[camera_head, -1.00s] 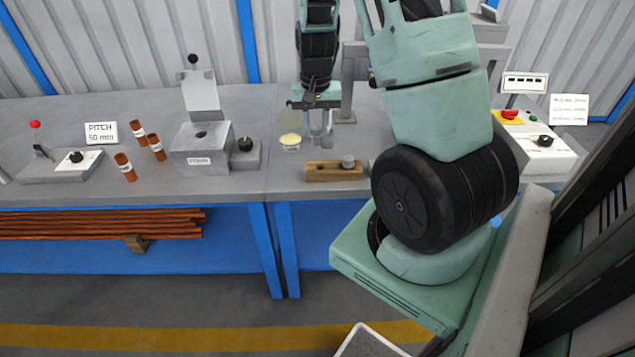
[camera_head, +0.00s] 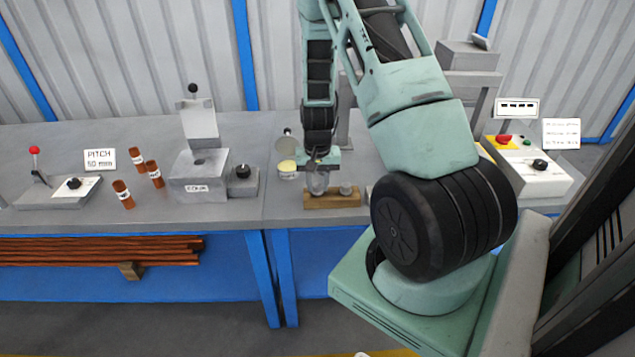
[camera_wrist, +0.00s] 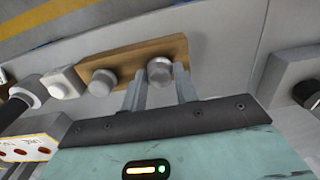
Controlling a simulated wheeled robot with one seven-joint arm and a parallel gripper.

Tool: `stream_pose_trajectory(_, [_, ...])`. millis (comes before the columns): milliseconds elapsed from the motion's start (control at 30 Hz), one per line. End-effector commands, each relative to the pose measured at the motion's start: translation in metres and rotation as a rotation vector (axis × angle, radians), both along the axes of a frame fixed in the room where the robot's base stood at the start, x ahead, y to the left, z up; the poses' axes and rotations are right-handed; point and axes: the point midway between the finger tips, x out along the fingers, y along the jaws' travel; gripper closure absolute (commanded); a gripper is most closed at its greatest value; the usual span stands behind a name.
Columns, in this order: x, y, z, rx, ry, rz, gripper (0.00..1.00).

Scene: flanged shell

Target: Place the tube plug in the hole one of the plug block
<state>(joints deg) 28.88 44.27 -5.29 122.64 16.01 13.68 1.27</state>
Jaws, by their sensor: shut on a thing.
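The plug block (camera_head: 345,203) is a small wooden block at the front of the table, below my gripper. My gripper (camera_head: 318,186) points down over the block's left part. It is shut on a grey round tube plug (camera_wrist: 160,71), which shows between the two fingers in the wrist view. The held plug is at the block's end where a hole showed earlier; I cannot tell whether it is inside the hole or just above it. A second grey plug (camera_head: 346,189) stands in the block's right part, also visible in the wrist view (camera_wrist: 102,82).
A yellow-topped round dish (camera_head: 287,168) is behind the block to the left. Further left are a grey machine block (camera_head: 199,178) and several copper tubes (camera_head: 122,194). A control box (camera_head: 535,175) with a red button is at right. The table's front edge is close to the block.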

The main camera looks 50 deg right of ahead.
Motion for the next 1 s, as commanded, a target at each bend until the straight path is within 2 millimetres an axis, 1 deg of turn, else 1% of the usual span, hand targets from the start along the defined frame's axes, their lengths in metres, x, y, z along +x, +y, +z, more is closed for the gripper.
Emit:
stream_pose_trajectory(167, [0.0,0.0,-0.004,0.0,0.0,0.0,0.98])
stream_pose_trajectory(200, [0.0,0.0,-0.004,0.001,0.001,0.0,0.65])
stream_pose_trajectory(267, [0.0,0.0,-0.003,0.001,0.001,0.0,0.49])
stream_pose_trajectory(533, [0.0,0.0,-0.002,0.001,0.001,0.0,0.49])
stream_pose_trajectory(667, [0.0,0.0,0.005,-0.002,-0.001,0.001,0.49])
stream_pose_trajectory(767, [0.001,0.0,0.018,-0.002,-0.003,0.001,0.49])
stream_pose_trajectory(1000, [0.001,0.0,0.069,-0.003,-0.005,0.002,0.49])
